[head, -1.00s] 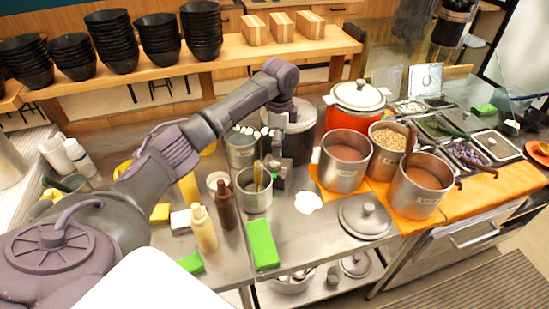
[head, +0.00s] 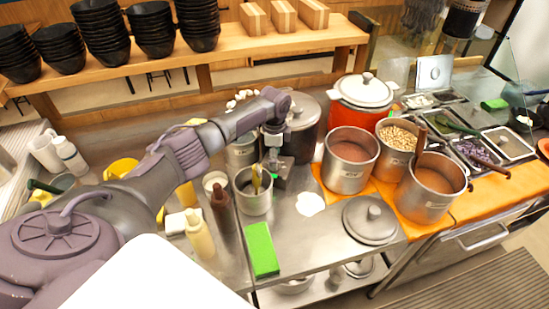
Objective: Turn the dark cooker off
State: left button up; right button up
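The dark cooker (head: 304,140) stands on the steel counter at the middle of the head view, with a grey lid on top. My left arm reaches in from the left, and its forearm and wrist cover the cooker's left side. My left gripper (head: 273,158) points down at the cooker's front left, close to its lower front. I cannot tell whether it touches the cooker. Its fingers are small and dark against the cooker, so their opening is unclear. The cooker's switch cannot be made out. My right gripper is not in view.
A steel pot with utensils (head: 253,196) stands just in front of my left gripper. An orange cooker (head: 360,112) and steel pots, one being a bean pot (head: 396,148), stand to the right. Bottles (head: 200,238) and a green block (head: 262,250) are nearer. Black bowls line the back shelf.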

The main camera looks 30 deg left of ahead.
pick_arm(q)
jog(key=shift+s+f, duration=0.1)
jog(key=shift+f, duration=0.4)
jog(key=shift+d+f, duration=0.1)
jog(key=shift+f, duration=0.4)
jog(key=c, duration=1.2)
jog(key=shift+o, duration=0.2)
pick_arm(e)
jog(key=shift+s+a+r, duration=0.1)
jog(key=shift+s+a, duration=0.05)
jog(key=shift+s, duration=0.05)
